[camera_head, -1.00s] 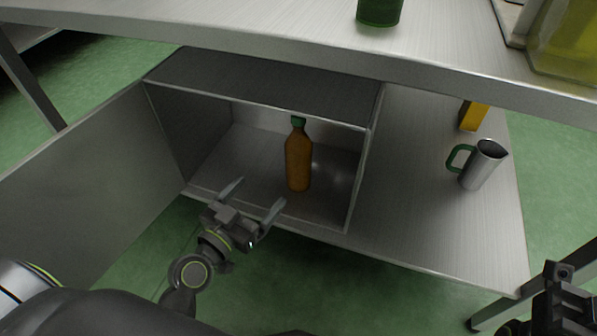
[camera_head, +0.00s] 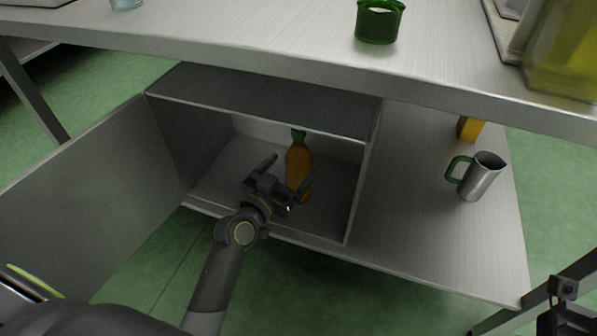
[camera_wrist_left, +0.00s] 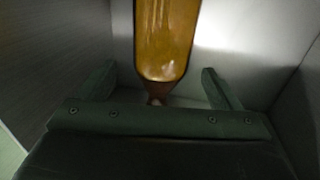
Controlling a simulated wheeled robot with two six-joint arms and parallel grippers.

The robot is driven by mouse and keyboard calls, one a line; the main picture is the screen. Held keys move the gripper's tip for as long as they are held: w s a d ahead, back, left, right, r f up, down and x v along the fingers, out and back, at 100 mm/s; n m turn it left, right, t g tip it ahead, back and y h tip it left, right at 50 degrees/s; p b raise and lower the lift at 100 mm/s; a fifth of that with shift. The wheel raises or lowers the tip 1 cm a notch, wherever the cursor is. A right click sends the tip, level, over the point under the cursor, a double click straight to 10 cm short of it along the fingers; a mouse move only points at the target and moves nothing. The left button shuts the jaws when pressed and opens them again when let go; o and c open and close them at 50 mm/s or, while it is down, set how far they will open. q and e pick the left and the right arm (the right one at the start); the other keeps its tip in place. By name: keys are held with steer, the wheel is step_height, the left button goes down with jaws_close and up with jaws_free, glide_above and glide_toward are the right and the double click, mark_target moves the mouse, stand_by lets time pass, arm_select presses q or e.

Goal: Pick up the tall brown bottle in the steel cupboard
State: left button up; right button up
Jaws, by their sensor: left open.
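The tall brown bottle (camera_head: 298,160) with a green cap stands upright inside the open steel cupboard (camera_head: 250,97). My left gripper (camera_head: 287,172) is open and reaches into the cupboard, just in front of the bottle. Its near finger covers part of the bottle's lower body in the head view. In the left wrist view the bottle (camera_wrist_left: 167,40) shows ahead, between the two open fingers (camera_wrist_left: 158,84), with nothing gripped. Whether a finger touches the bottle I cannot tell. Only a dark part of my right arm shows at the lower right edge; its jaws are not clear.
The cupboard door (camera_head: 85,195) stands open to the left. A steel jug (camera_head: 482,177) with a green handle and a yellow box (camera_head: 470,128) stand on the shelf to the right. The tabletop (camera_head: 240,35) above holds a green container (camera_head: 379,22).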

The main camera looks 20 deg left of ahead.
mark_target(298, 157)
arm_select(q)
steer(key=shift+b+x, duration=0.3)
steer(key=shift+x, duration=2.1)
steer(key=shift+a, duration=0.1)
steer(key=shift+c, duration=0.5)
jaws_close()
steer(key=shift+r, duration=0.1)
